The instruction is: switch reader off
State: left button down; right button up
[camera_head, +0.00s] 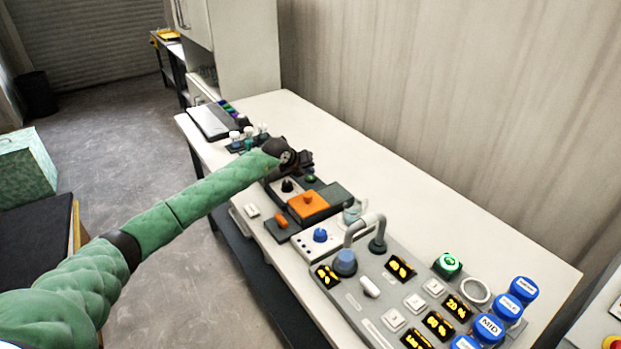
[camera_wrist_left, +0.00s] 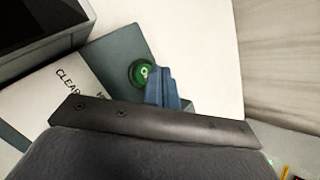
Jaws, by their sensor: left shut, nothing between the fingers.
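A round green button (camera_head: 311,178) sits on a dark grey plate just beside my left gripper (camera_head: 303,160), on the far part of the bench. In the left wrist view the green button (camera_wrist_left: 142,73) shows a pale mark on its face. The closed blue-grey fingers (camera_wrist_left: 164,88) of my left gripper are just right of it in that view, very close; I cannot tell whether they touch it. They hold nothing. A white panel (camera_wrist_left: 50,100) lettered "CLEAR" lies beside the plate; part of its lettering is hidden by my gripper. My right gripper is out of view.
An orange block (camera_head: 308,206) and a blue-knobbed box (camera_head: 320,237) stand nearer on the bench. A control panel with several displays, blue-capped jars and another green button (camera_head: 448,263) fills the near end. The bench strip along the wall (camera_head: 400,180) is clear.

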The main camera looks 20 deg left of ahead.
aim_at(308, 179)
pick_arm(q)
jog(key=shift+r+p, duration=0.55)
jog(key=shift+r, duration=2.1)
